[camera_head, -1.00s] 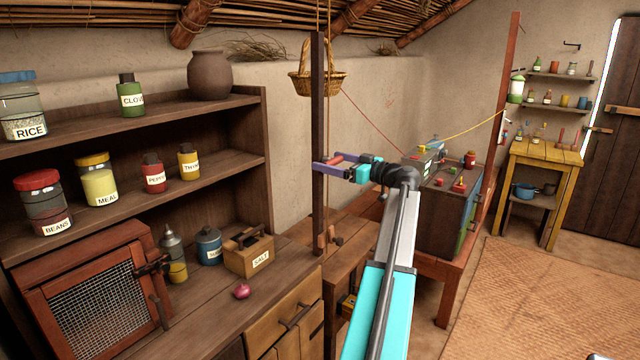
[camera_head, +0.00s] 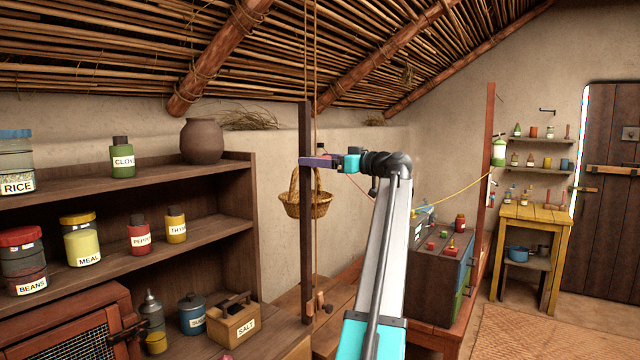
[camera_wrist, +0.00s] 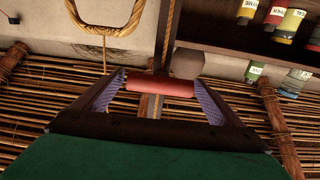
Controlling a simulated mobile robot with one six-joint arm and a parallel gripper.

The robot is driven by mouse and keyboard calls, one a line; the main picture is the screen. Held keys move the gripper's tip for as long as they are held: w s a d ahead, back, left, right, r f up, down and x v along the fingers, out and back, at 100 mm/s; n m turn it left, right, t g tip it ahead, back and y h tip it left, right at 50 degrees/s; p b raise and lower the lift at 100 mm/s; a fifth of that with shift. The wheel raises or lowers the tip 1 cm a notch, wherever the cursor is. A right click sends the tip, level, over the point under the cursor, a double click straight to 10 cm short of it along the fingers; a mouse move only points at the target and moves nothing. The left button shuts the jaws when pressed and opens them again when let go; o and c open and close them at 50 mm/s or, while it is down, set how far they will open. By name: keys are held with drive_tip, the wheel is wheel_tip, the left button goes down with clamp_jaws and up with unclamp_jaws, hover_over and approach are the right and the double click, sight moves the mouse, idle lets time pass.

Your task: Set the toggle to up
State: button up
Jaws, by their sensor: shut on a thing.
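The toggle is a red cylinder (camera_wrist: 160,83), seen lying crosswise between my fingers in the wrist view, one finger at each end. My gripper (camera_wrist: 160,88) is shut on it. A rope and a brown wooden piece show just behind the toggle. In the head view my gripper (camera_head: 318,161) is beside the dark upright post (camera_head: 306,225), in its upper half. The toggle is mostly hidden there by the gripper. A wicker basket (camera_head: 306,205) hangs by the post, below gripper height; its handle (camera_wrist: 106,30) shows in the wrist view.
Shelves (camera_head: 150,262) with labelled jars and a clay pot (camera_head: 202,141) stand left of the post. A dark cabinet (camera_head: 436,280) with small coloured items stands right of my arm. Roof beams (camera_head: 225,50) slope overhead. A mat (camera_head: 530,335) covers the floor at right.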

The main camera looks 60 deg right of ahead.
sight(309, 149)
drive_tip(key=shift+w+r, duration=0.1)
drive_tip(key=shift+r, duration=1.4)
drive_tip(key=o, duration=1.3)
drive_tip(key=shift+f, duration=0.1)
drive_tip(key=shift+s, duration=0.4)
drive_tip(key=s+b, duration=0.1)
drive_tip(key=s, duration=0.3)
drive_tip(key=s+a+b, duration=0.1)
drive_tip(key=s, duration=0.3)
drive_tip(key=s+a, duration=0.1)
drive_tip(key=s, duration=0.3)
drive_tip(key=shift+s+a+b, duration=0.1)
drive_tip(key=shift+s+b, duration=0.3)
